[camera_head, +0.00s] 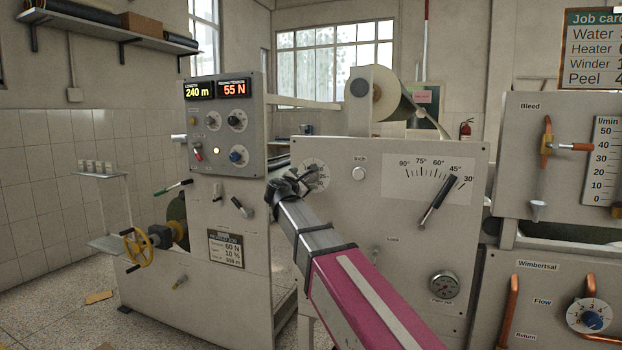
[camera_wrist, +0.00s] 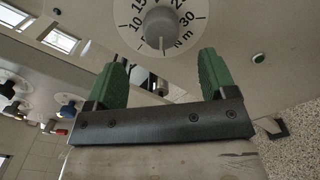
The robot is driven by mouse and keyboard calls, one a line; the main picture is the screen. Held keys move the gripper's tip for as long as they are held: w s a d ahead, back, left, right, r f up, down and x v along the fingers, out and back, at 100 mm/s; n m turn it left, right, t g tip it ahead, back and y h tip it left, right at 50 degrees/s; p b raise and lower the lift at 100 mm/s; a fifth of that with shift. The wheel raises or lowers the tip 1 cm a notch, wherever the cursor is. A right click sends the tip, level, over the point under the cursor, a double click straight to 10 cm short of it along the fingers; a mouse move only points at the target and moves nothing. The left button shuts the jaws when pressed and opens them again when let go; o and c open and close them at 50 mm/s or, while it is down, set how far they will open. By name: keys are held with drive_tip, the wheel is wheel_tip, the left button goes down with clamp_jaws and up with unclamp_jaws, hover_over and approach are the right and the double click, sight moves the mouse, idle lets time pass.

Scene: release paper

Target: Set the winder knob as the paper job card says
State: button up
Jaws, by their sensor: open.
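A grey round knob (camera_wrist: 160,28) on a white dial (camera_wrist: 123,13) marked from 10 to 30 N m shows at the top of the wrist view; its label is not visible. In the head view, the dial (camera_head: 323,170) is partly hidden by my gripper (camera_head: 303,181). In the wrist view, my gripper (camera_wrist: 160,62) is open, its green fingers apart just below the knob and nothing between them. The job card (camera_head: 592,48) is cut off by the right edge; its Winder line starts with a 1, the rest is out of view.
A left panel (camera_head: 258,110) carries several small knobs and displays of 240 m and 55 N. A black lever (camera_head: 438,200) points along an angle scale right of my arm. A Flow knob (camera_head: 593,319) sits at lower right. A yellow handwheel (camera_head: 138,249) stands out at left.

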sight(310, 177)
drive_tip(key=x, duration=0.9)
drive_tip(key=shift+f, duration=0.1)
drive_tip(key=c, duration=0.9)
